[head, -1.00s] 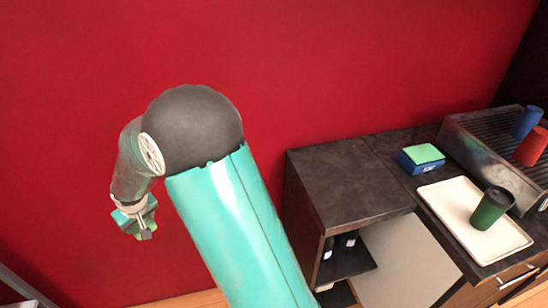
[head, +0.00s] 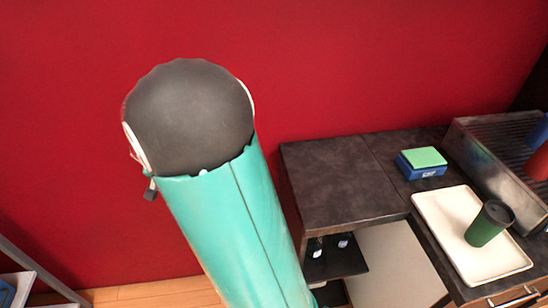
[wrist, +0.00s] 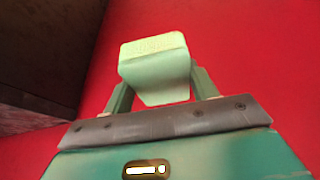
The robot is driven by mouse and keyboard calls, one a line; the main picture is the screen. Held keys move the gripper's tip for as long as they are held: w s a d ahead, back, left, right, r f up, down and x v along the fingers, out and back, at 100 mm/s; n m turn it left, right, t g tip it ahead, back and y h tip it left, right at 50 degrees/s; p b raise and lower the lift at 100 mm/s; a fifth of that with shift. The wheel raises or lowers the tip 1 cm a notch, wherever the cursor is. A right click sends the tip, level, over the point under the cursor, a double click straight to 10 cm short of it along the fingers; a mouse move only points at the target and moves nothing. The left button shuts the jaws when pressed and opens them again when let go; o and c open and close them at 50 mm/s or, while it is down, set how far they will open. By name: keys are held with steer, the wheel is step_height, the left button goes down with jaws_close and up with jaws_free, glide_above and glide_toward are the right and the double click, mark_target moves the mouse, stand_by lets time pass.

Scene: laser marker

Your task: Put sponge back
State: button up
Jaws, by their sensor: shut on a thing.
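In the wrist view my gripper (wrist: 162,88) is shut on a pale green sponge (wrist: 153,55), with one finger on each side of it. The sponge is held in front of the red wall, touching nothing else that I can see. In the head view the gripper and held sponge are hidden behind my arm, apart from a small dark bit at its left edge. A blue box (head: 424,173) with a green sponge-like block (head: 424,157) on top sits on the dark counter at right.
The dark counter (head: 335,180) is bare on its left part. A cream tray (head: 440,225) with a dark green cup (head: 488,224) lies in front of the blue box. A dark brown block (wrist: 45,50) shows at upper left in the wrist view.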

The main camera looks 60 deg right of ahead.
steer(key=s+d+r+m+g+y, duration=0.15)
steer(key=s+d+r+m, duration=0.25)
steer(key=s+d+m, duration=0.4)
steer(key=s+d+r+m+g, duration=0.35)
steer(key=s+m, duration=0.25)
steer(key=s, duration=0.4)
steer(key=s+d+r+m+g, duration=0.2)
steer(key=s+d+r+m, duration=0.4)
steer(key=s, duration=0.3)
steer(key=m, duration=0.1)
glide_above(310, 161)
steer(key=w+a, duration=0.1)
step_height(310, 161, down, 10)
steer(key=shift+w, duration=0.1)
steer(key=shift+d+f, duration=0.2)
steer(key=shift+f, duration=0.75)
steer(key=shift+d+f, duration=0.15)
steer(key=shift+f, duration=0.8)
steer(key=o, duration=1.1)
steer(key=shift+f, duration=0.15)
